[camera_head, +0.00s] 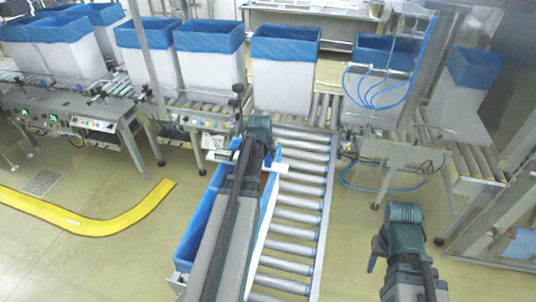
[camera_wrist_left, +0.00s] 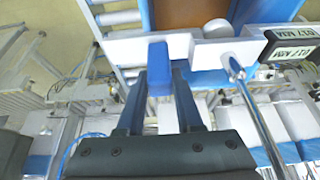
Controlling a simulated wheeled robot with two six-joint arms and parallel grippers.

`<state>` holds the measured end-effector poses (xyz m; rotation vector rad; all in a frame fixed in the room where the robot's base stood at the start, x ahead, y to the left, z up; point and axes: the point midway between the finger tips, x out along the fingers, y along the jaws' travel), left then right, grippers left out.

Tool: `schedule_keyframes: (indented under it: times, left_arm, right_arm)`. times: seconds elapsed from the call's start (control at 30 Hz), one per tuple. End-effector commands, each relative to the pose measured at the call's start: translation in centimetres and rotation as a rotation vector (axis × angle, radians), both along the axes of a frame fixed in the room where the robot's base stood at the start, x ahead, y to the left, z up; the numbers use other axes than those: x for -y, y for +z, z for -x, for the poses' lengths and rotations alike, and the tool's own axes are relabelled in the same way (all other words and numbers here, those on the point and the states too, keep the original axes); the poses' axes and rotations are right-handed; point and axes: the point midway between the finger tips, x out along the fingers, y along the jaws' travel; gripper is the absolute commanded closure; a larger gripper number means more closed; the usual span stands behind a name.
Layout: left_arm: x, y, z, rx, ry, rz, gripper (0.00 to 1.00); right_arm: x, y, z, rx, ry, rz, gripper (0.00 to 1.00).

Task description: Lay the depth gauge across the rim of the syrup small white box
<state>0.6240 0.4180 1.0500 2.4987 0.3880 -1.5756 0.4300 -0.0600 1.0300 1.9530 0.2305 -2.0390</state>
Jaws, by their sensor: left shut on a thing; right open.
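My left gripper (camera_wrist_left: 160,88) is shut on the blue handle of the depth gauge (camera_wrist_left: 158,68). The gauge has a white crossbar, a metal rod and a black display. The crossbar lies across the box opening in view; I cannot tell whether it touches the rim. My right gripper (camera_head: 375,256) is open, low at the right, away from the box.
Several white boxes with blue liners (camera_head: 285,80) stand on the conveyor behind. A roller track (camera_head: 297,215) runs beside the syrup box. A yellow barrier (camera_head: 90,222) curves on the floor at left. The floor between the track and my right arm is clear.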

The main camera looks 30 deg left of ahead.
Motion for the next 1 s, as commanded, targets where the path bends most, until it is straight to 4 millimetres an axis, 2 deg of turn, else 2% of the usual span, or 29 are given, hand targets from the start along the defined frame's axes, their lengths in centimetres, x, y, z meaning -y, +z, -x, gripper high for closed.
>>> schedule_keyframes:
  times: [0.33, 0.37, 0.53, 1.0]
  left_arm:
    - [-0.02, -0.25, -0.01, 0.001, 0.0, -0.002, 1.0]
    - [-0.02, -0.25, -0.01, 0.001, 0.0, -0.002, 0.6]
    - [-0.01, -0.26, -0.01, 0.001, 0.0, -0.002, 0.3]
    - [0.09, 0.33, 0.24, 0.0, 0.0, 0.0, 0.3]
  right_arm:
    - [0.0, -0.25, 0.01, 0.0, 0.0, 0.0, 0.5]
    - [0.0, -0.25, 0.01, 0.0, 0.0, 0.0, 0.5]
    - [-0.01, -0.26, 0.0, 0.0, -0.001, 0.0, 0.5]
    - [0.0, 0.33, 0.0, 0.0, -0.001, 0.0, 0.5]
